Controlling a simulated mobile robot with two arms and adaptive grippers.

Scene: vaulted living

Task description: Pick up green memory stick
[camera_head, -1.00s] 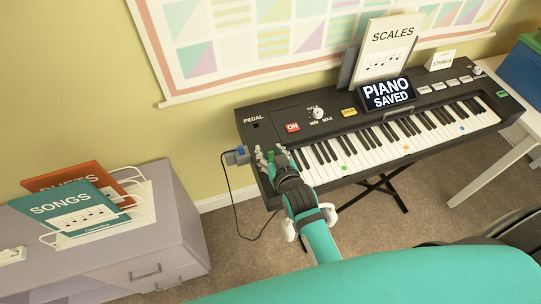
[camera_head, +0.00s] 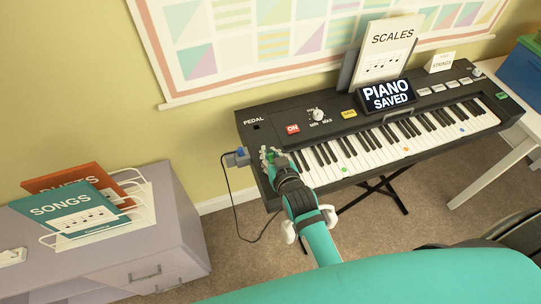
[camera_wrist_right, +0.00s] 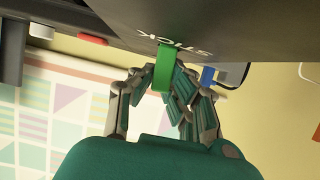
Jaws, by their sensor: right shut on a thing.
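The green memory stick (camera_wrist_right: 164,68) shows in the right wrist view at the edge of the black keyboard piano (camera_wrist_right: 215,22), beside the white lettering "STICK". My right gripper (camera_wrist_right: 160,82) is shut on it, with fingers on both sides. In the head view my right gripper (camera_head: 271,158) is at the left end of the piano (camera_head: 262,140), and only a little green shows among its fingers. I cannot tell whether the stick is still seated in the piano. My left gripper is not in view.
A blue plug (camera_head: 237,157) with a dark cable sits left of my gripper. A grey cabinet (camera_head: 180,215) with songbooks (camera_head: 72,212) stands at the left. The piano's screen (camera_head: 386,95) reads "PIANO SAVED". A white table (camera_head: 500,160) is at the right.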

